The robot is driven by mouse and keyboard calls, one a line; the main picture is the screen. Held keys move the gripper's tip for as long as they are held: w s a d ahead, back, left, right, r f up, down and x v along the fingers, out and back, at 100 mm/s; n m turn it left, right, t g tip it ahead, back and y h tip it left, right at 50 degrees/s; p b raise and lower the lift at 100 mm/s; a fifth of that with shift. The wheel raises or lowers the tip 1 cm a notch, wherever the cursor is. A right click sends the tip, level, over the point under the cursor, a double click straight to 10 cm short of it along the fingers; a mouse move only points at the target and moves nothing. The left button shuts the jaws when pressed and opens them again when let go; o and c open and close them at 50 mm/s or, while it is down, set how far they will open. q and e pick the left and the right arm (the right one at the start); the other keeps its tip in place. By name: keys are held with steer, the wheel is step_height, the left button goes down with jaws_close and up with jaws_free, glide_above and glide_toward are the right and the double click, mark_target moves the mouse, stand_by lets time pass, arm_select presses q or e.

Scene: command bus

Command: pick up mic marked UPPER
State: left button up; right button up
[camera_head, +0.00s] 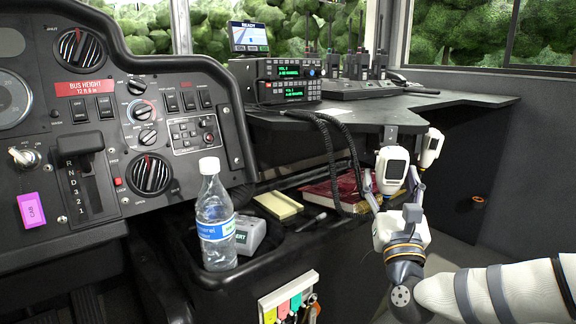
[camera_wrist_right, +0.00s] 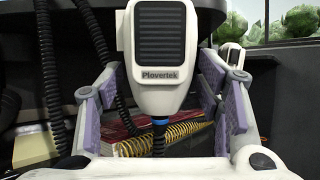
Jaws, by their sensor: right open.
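A white mic (camera_head: 392,167) with a dark grille hangs at the desk's front edge. In the right wrist view this mic (camera_wrist_right: 159,45) fills the middle and reads "Plovertek". My right gripper (camera_head: 391,184) is open, with one finger on each side of this mic's lower part in the right wrist view; I cannot tell whether they touch it. A second white mic (camera_head: 432,147) hangs just right of it, and shows behind the right finger in the right wrist view (camera_wrist_right: 232,55). No UPPER mark is readable on either mic. My left gripper is not in view.
Two stacked radios (camera_head: 290,80) and a charger with handheld radios (camera_head: 355,88) stand on the black desk (camera_head: 460,101). Coiled cords hang below. A red book (camera_head: 335,192) lies on the shelf underneath. A water bottle (camera_head: 214,215) stands at the console's front.

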mark_target(396, 168)
steer(key=c, duration=0.9)
steer(key=shift+r, duration=0.1)
